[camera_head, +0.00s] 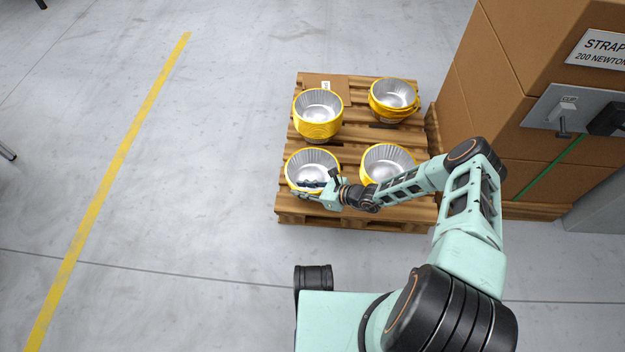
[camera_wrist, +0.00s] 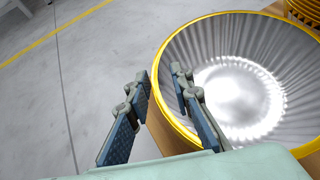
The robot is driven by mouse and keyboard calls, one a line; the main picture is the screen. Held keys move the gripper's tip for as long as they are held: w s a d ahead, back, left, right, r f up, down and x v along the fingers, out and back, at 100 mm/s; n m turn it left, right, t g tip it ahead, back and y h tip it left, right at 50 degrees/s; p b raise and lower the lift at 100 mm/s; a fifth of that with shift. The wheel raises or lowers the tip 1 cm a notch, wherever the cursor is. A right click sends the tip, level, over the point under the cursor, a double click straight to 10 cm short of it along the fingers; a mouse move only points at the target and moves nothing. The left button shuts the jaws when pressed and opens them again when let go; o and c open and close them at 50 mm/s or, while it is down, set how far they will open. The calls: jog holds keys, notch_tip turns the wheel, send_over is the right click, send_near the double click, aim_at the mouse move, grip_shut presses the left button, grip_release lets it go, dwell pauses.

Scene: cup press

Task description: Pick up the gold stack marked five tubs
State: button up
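Gold-rimmed tubs with silver ribbed insides stand on a wooden pallet. The front left stack (camera_head: 312,160) is under my gripper (camera_head: 318,190), which also shows in the wrist view (camera_wrist: 160,76). My gripper is open at this stack's near left rim (camera_wrist: 157,100). One finger is outside the rim and the other is over the inside; I see no contact. The other gold stacks are back left (camera_head: 318,120), back right (camera_head: 394,98) and front right (camera_head: 385,160). The back left one looks taller. I cannot read a five-tub mark on any stack.
The slatted pallet (camera_head: 290,215) lies on a grey floor. A brown card (camera_head: 333,84) lies at its back. Stacked cardboard boxes (camera_head: 500,80) rise close on the right.

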jog(key=shift+w+a+f, duration=0.1)
jog(key=shift+a+f, duration=0.1)
jog(key=shift+a, duration=0.05)
grip_shut()
jog(key=shift+r, duration=0.1)
